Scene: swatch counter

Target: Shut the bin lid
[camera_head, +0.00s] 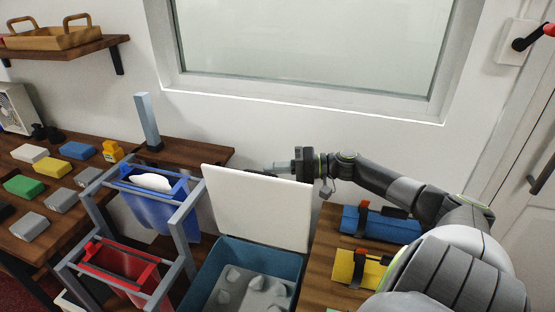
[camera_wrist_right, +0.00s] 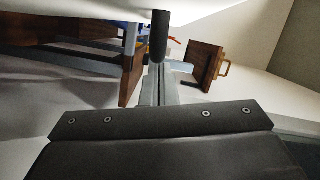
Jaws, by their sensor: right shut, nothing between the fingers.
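The bin (camera_head: 190,285) is a blue-teal box at the lower middle of the head view, with grey lumps inside. Its white lid (camera_head: 258,208) stands open, nearly upright at the bin's back edge. My right gripper (camera_head: 274,166) is behind the lid's top edge, coming in from the right. Its fingers are shut and empty, and the tips are partly hidden by the lid. In the right wrist view the closed fingers (camera_wrist_right: 158,45) reach up close to a white surface that looks like the lid; contact cannot be told. My left gripper is out of view.
Left of the bin a grey frame (camera_head: 190,215) holds a blue bag (camera_head: 155,212) and a red bag (camera_head: 118,263). Right of it, a wooden counter (camera_head: 322,240) carries a blue case (camera_head: 375,226) and a yellow one (camera_head: 352,268). The wall and window lie behind.

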